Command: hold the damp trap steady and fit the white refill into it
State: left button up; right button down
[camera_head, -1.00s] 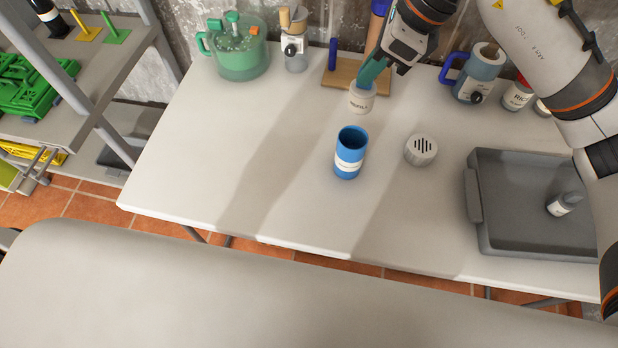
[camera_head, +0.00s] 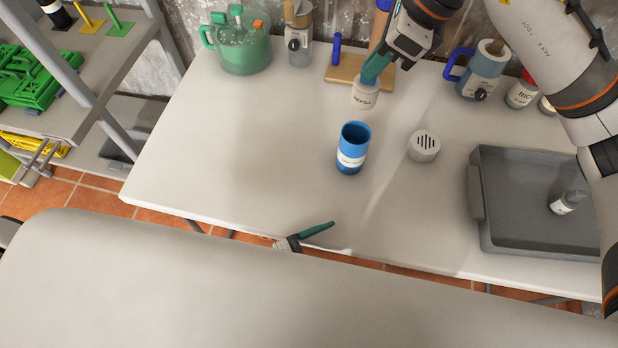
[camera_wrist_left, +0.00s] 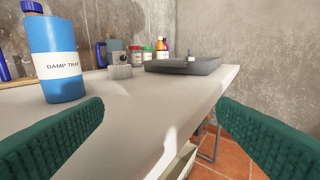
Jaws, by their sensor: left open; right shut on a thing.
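The damp trap (camera_head: 352,148) is a blue open-topped cylinder with a white label, upright on the table. It also shows at the left of the left wrist view (camera_wrist_left: 58,65), beyond the left finger. The white refill (camera_head: 364,96), labelled REFILL, is in my right gripper (camera_head: 372,76), which is shut on its top, behind the trap and apart from it. My left gripper (camera_head: 318,229) is at the table's front edge, empty; its green fingers stand wide apart in the left wrist view (camera_wrist_left: 165,140). A grey slotted cap (camera_head: 424,146) lies right of the trap.
A grey tray (camera_head: 480,215) with a small bottle (camera_head: 566,203) is at the right. The table's left part is clear.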

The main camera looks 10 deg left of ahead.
aim_at(352, 151)
pick_arm(q)
jog(key=w+a+r+n+t, duration=0.1)
jog(key=w+a, duration=0.1)
jog(key=w, duration=0.2)
jog(key=w+a+n+t+y, duration=0.1)
jog(key=w+a, duration=0.1)
jog(key=w, duration=0.2)
jog(key=w+a+r+t+y, duration=0.1)
jog(key=w+a, duration=0.2)
jog(key=w, duration=0.1)
jog(key=shift+a+r+n, duration=0.1)
jog(key=shift+r+n, duration=0.2)
jog(key=shift+n, duration=0.1)
jog(key=shift+w, duration=0.4)
jog(key=x, duration=1.1)
jog(key=shift+w, duration=0.25)
jog(key=c, duration=1.1)
jog(key=shift+c, duration=0.2)
pick_arm(e)
notch_tip(352, 151, down, 11)
jog(key=shift+f+n+g, duration=0.1)
jog(key=shift+n+g, duration=0.3)
jog(key=shift+n, duration=0.8)
jog(key=shift+f, duration=2.05)
